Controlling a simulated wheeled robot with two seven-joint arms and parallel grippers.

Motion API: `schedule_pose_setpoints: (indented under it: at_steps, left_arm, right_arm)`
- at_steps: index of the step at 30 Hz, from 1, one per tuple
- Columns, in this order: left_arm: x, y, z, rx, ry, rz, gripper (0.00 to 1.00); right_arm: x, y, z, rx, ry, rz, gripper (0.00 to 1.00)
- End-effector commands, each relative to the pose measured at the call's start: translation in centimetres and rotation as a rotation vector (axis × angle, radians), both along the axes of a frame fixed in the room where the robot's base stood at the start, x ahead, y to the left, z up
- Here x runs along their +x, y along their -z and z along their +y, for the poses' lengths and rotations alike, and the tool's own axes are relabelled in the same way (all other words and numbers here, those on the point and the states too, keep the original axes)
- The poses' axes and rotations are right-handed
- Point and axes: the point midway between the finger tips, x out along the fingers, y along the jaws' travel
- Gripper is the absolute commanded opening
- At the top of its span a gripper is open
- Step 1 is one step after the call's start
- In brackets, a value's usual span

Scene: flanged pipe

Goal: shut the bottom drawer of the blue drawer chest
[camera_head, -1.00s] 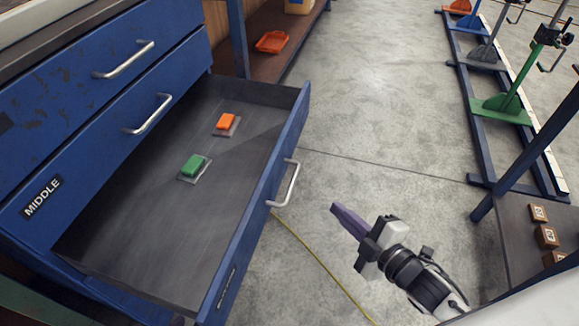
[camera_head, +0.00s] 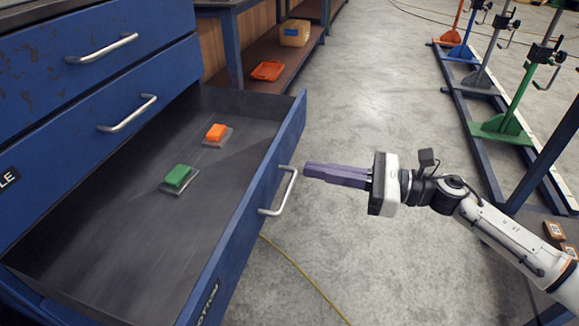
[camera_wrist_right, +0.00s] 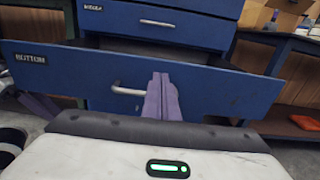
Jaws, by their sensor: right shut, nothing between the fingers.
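The bottom drawer (camera_head: 255,205) of the blue drawer chest (camera_head: 70,95) is pulled far out. Its metal handle (camera_head: 291,189) faces right, and its label BOTTOM shows in the right wrist view (camera_wrist_right: 30,58). My right gripper (camera_head: 306,170) is shut and empty, its purple fingertips just right of the handle's far end. In the right wrist view the fingers (camera_wrist_right: 162,82) cover the handle's right end; I cannot tell whether they touch the drawer front. A purple finger of my left gripper (camera_wrist_right: 40,106) shows at the left there, its opening unclear.
A green block (camera_head: 178,176) and an orange block (camera_head: 215,132) lie on small plates inside the drawer. A bench with an orange tray (camera_head: 268,71) stands behind. A rack with colored stands (camera_head: 505,125) is at right. The floor between is clear except a yellow cable (camera_head: 300,272).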

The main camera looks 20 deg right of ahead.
Motion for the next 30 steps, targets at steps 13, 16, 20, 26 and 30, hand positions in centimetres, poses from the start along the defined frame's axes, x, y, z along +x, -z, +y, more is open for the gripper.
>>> schedule_pose_setpoints:
  at_steps: [13, 16, 20, 26, 30]
  left_arm:
    - [-0.1, 0.3, -0.2, 0.003, 0.011, 0.013, 0.29]
    - [-0.2, 0.3, -0.2, 0.002, 0.012, 0.013, 0.29]
    - [-0.2, 0.3, -0.2, 0.002, 0.012, 0.013, 0.29]
    - [-0.1, 0.3, -0.2, 0.002, 0.013, 0.011, 0.29]
    - [0.1, 0.1, -0.2, 0.002, 0.013, 0.007, 0.29]
  right_arm:
    - [3.5, 0.0, 5.1, 0.003, 0.001, 0.002, 0.0]
    - [3.6, 0.0, 5.2, 0.002, 0.002, 0.002, 0.0]
    - [3.6, 0.0, 5.2, 0.002, 0.002, 0.002, 0.0]
    - [3.6, 0.0, 5.2, 0.002, 0.002, 0.002, 0.0]
    - [3.7, 0.0, 5.2, 0.002, 0.013, 0.002, 0.0]
